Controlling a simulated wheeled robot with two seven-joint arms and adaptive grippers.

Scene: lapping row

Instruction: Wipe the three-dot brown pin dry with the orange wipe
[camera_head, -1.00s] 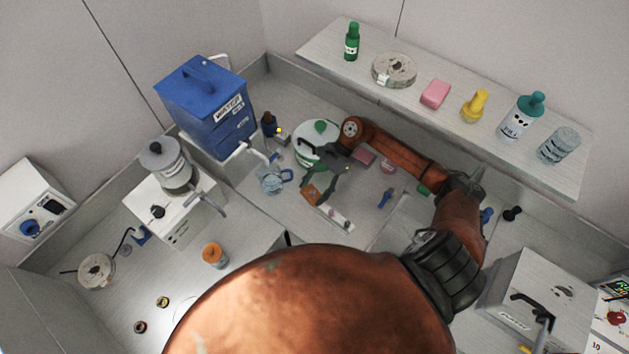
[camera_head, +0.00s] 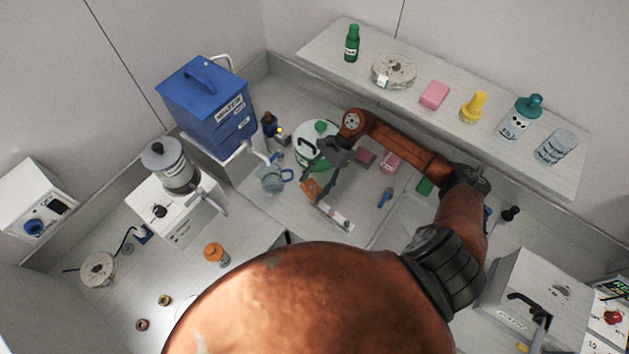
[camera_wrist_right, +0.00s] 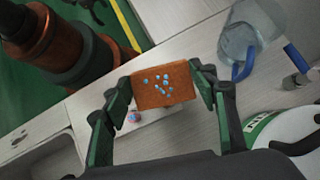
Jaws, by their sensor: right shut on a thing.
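My right gripper (camera_head: 322,172) is shut on the orange wipe (camera_head: 310,188). In the right wrist view the wipe (camera_wrist_right: 166,84) spans between the two fingertips, with several blue drops on its face. Just beyond the wipe is a narrow pale rack (camera_head: 335,217). A small pink-and-blue piece (camera_wrist_right: 133,117) shows at the wipe's lower left edge in the wrist view. The wipe and fingers cover part of the rack. I cannot make out the three-dot brown pin, nor whether the wipe touches any pin. My left gripper is not in view.
A clear jug (camera_head: 272,178) with a blue handle and a white-and-green round container (camera_head: 311,147) stand close to the right gripper. Pink blocks (camera_head: 390,161) and a small blue item (camera_head: 385,197) lie to the right. A blue water tank (camera_head: 205,105) stands at left.

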